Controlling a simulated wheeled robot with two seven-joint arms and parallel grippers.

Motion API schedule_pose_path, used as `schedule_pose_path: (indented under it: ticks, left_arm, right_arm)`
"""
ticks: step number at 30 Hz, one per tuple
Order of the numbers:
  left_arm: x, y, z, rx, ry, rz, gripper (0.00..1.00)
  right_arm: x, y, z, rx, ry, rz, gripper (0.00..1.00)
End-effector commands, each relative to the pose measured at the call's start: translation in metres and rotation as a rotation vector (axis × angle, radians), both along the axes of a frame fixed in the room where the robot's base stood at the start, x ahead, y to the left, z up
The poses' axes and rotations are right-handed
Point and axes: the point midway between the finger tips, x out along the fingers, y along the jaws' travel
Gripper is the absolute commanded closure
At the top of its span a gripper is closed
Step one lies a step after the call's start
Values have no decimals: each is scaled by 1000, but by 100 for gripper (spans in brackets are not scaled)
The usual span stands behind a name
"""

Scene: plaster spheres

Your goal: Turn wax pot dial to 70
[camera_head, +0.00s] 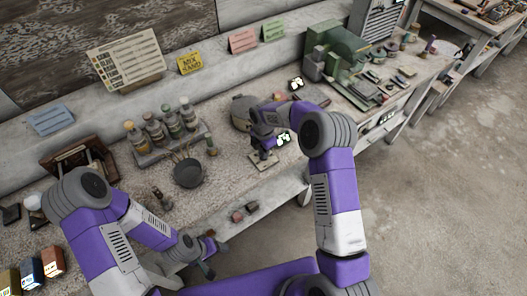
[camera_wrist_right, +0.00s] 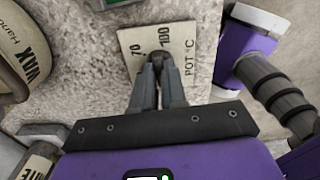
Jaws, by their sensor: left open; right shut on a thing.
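The wax pot (camera_head: 240,114) is a rounded grey-brown vessel on the bench; its side with the word WAX shows at the left of the right wrist view (camera_wrist_right: 22,50). In front of it lies a pale dial plate (camera_wrist_right: 180,37) marked 70, 100 and POT °C. My right gripper (camera_wrist_right: 158,68) points down at the plate and is shut on the dark dial knob (camera_wrist_right: 157,57). The fingers hide most of the knob, and I cannot tell which mark it points to. My left gripper (camera_head: 208,261) is open and empty, low in front of the bench.
A rack of stoppered bottles (camera_head: 168,143) and a dark pan (camera_head: 189,173) stand left of the dial. A green machine (camera_head: 335,45) stands on the bench at the back right. Small reddish blocks (camera_head: 243,211) lie near the front edge.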

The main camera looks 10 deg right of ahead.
Motion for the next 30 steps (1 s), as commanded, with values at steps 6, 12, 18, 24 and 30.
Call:
schedule_pose_path:
  ticks: [6, 12, 18, 24, 30]
  left_arm:
    - [0, 0, -7, 0, 0, 0, 28]
    - [0, 0, -11, 0, 0, 0, 28]
    - [0, 0, -15, 0, 0, 0, 28]
    - [0, 0, -18, 0, 0, 0, 28]
    - [0, 0, -21, 0, 0, 0, 28]
  right_arm:
    - [0, 1, -1, 1, 0, -199, 100]
    - [0, 1, -1, 0, -1, -390, 100]
    - [0, 1, 0, 1, -1, -579, 100]
    - [0, 1, 0, 1, -1, -770, 100]
    - [1, 1, 0, 1, -1, -959, 100]
